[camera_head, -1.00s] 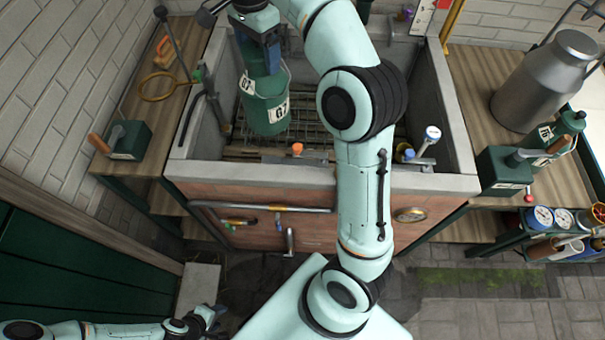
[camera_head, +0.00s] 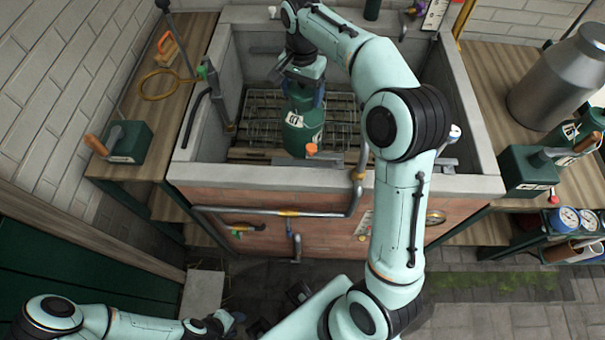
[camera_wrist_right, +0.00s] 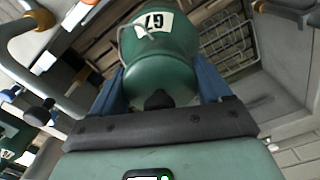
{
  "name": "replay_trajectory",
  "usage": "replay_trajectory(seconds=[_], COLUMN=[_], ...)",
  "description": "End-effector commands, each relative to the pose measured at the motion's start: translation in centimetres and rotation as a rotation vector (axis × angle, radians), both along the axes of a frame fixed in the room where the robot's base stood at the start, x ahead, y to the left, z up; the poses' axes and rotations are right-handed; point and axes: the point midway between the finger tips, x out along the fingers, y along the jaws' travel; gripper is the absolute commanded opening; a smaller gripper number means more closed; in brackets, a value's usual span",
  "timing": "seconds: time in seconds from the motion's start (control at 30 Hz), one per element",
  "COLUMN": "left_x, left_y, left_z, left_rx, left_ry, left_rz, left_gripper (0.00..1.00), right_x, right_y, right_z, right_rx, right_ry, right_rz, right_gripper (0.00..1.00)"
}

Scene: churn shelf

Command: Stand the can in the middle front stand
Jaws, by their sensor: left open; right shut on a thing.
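My right gripper (camera_head: 303,98) points down into the stone trough and is shut on a green can (camera_head: 302,132) with a white label. In the right wrist view the can (camera_wrist_right: 160,60) sits between the two blue fingers (camera_wrist_right: 160,88), its label partly showing. In the head view the can looks roughly upright, over the front middle of the wire racks (camera_head: 262,125). The can hides the rack below it, so I cannot tell whether its base touches a stand. My left gripper (camera_head: 218,322) is open and empty at the bottom left, away from the trough.
A metal pipe (camera_head: 357,175) bends over the front wall to the right. A green box (camera_head: 128,142) stands left; a large grey churn (camera_head: 560,85) stands right.

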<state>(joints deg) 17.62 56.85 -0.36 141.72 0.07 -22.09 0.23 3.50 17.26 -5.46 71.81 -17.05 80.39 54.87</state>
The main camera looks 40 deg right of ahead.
Motion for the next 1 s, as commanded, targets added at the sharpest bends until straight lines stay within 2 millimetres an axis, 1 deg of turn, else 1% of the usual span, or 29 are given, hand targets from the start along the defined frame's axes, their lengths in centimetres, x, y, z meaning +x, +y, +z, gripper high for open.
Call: replay_trajectory(seconds=[0.17, 0.33, 0.6, 0.7, 0.8, 1.0], left_x=[-0.5, -1.0, -1.4, -1.5, -1.5, -1.6], left_y=[0.0, 0.0, 0.0, 0.0, 0.0, 0.0], left_z=[-0.8, -1.6, -2.5, -2.6, -2.6, -2.7], left_rx=[0.0, 0.0, 0.0, 0.0, 0.0, 0.0], left_ry=[0.004, 0.01, 0.016, 0.016, 0.017, 0.017], left_rz=[0.0, 0.0, 0.0, 0.0, 0.0, 0.0], left_gripper=[0.43, 0.43, 0.43, 0.43, 0.43, 0.43], right_x=[0.0, -0.1, 0.0, 0.0, 0.1, 0.1], right_y=[0.0, -0.1, 0.0, 0.0, 0.0, 0.0], right_z=[-2.7, -6.7, -13.0, -14.6, -15.5, -16.5], right_rx=[0.001, 0.001, 0.0, 0.0, 0.0, 0.0], right_ry=[-0.002, 0.0, -0.001, -0.002, -0.004, -0.006], right_rz=[0.018, 0.016, 0.017, 0.016, 0.016, 0.015], right_gripper=[0.0, 0.0, 0.0, 0.0, 0.0, 0.0])
